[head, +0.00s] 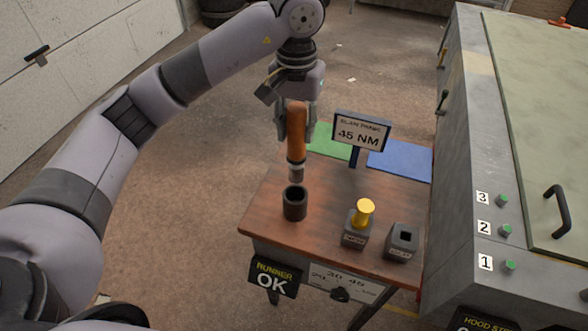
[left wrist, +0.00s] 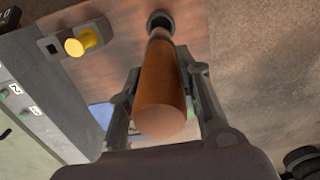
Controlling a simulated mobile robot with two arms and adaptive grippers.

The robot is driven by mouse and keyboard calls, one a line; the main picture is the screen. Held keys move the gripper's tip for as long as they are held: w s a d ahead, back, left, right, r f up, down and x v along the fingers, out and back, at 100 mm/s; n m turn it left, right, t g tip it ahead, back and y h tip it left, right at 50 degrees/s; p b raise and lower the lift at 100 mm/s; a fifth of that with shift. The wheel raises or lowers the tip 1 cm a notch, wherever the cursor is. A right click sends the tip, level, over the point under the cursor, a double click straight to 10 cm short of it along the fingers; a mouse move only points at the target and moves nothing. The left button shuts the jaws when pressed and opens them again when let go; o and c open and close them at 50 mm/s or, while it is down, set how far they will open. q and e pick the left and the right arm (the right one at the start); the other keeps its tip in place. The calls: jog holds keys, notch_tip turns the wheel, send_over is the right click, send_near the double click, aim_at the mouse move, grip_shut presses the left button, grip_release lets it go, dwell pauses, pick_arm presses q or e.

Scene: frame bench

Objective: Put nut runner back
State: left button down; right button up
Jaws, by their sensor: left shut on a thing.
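The nut runner (head: 297,132) has an orange-brown cylindrical handle and a grey metal tip. My left gripper (head: 296,130) is shut on its handle and holds it upright, tip down. In the head view the tip shows just above a dark round holder (head: 294,203) on the wooden bench. In the left wrist view the nut runner (left wrist: 162,90) runs between the fingers of my left gripper (left wrist: 162,100), its far end near the dark holder ring (left wrist: 161,20). Whether the tip touches the holder, I cannot tell. My right gripper is not in view.
The bench (head: 325,200) bears a yellow knob on a grey block (head: 360,225), a square-holed block (head: 402,241), a "45 NM" sign (head: 361,131), a green mat (head: 328,142) and a blue mat (head: 400,163). A "RUNNER OK" display (head: 273,277) hangs in front. A grey cabinet (head: 480,130) stands right.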

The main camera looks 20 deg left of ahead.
aim_at(295, 170)
pick_arm(q)
notch_tip(295, 170, down, 8)
jog(key=shift+f+p, duration=0.1)
jog(key=shift+p, duration=1.05)
jog(key=shift+f, duration=0.45)
notch_tip(295, 170, down, 3)
jog(key=shift+r+p, duration=0.1)
jog(key=shift+p, duration=0.6)
jog(key=shift+f, duration=0.35)
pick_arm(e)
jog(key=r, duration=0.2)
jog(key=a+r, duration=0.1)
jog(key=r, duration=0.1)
pick_arm(q)
jog(key=shift+f, duration=0.1)
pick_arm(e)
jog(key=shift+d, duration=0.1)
pick_arm(q)
jog(key=shift+f, duration=0.15)
jog(key=c, duration=1.2)
grip_release()
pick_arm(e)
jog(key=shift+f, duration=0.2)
